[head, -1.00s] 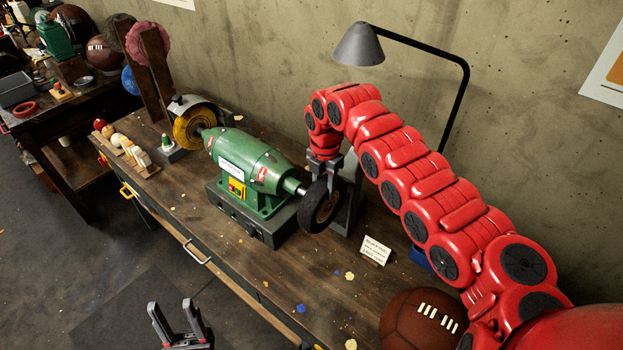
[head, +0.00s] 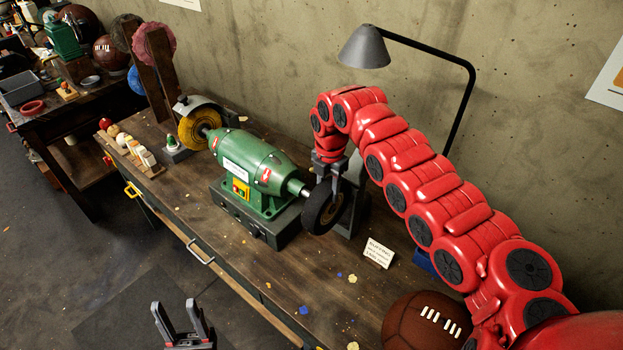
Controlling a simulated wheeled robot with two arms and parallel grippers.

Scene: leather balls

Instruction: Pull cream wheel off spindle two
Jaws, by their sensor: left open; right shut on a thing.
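I cannot tell whether the wheel is still around the spindle's end. A yellow wheel (head: 190,128) sits on the left-hand spindle under a guard. My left gripper (head: 179,312) is open and empty, low in front of the bench.
A grey bracket (head: 352,205) stands close behind the wheel. A small white card (head: 378,253) and a brown leather ball (head: 427,322) are on the bench to the right. A lamp (head: 364,47) hangs above. The bench front (head: 315,285) is mostly clear.

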